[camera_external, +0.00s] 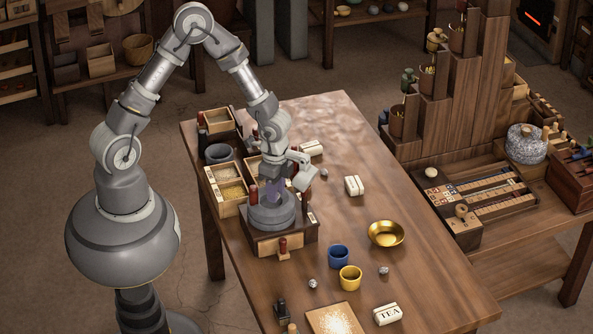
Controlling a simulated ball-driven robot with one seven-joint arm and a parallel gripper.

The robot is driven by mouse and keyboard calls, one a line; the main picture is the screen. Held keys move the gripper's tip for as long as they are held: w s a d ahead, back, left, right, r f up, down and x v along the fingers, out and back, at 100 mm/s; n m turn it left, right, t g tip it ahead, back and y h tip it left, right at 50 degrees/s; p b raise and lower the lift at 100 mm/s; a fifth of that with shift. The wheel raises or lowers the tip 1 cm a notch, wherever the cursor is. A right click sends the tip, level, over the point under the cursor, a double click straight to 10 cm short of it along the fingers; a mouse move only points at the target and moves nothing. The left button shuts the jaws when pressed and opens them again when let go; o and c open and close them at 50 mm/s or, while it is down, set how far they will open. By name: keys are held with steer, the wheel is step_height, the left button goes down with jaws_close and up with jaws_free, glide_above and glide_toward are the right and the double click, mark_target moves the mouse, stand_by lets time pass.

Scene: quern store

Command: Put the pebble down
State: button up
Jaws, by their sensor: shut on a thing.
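My gripper (292,182) is low over the left part of the table, at the grey round quern (270,217). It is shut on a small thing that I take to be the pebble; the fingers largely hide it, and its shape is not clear. A dark purplish patch shows by the fingers, just above the quern's top. I cannot tell whether the held thing touches the stone. Small speckled grey pebbles lie loose on the table: one (323,173) right of my gripper, one (312,283) in front, and one (383,270) near the brass bowl.
The wooden table (440,285) is clear along its right side. Compartment boxes (228,190) crowd the left edge. A white block (354,186) lies right of my arm.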

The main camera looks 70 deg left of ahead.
steer(key=a+r+n, duration=0.2)
steer(key=a+n, duration=0.2)
steer(key=n, duration=0.4)
steer(key=m+b, duration=0.7)
steer(key=b, duration=0.3)
glide_above(378, 236)
step_height(378, 236, down, 9)
step_height(378, 236, down, 10)
steer(key=b, duration=0.4)
steer(key=shift+r, duration=0.2)
steer(key=shift+s+r, duration=0.1)
steer(key=shift+r, duration=0.05)
steer(key=o, duration=0.7)
steer(key=shift+o, duration=0.2)
step_height(378, 236, up, 12)
steer(key=p, duration=0.5)
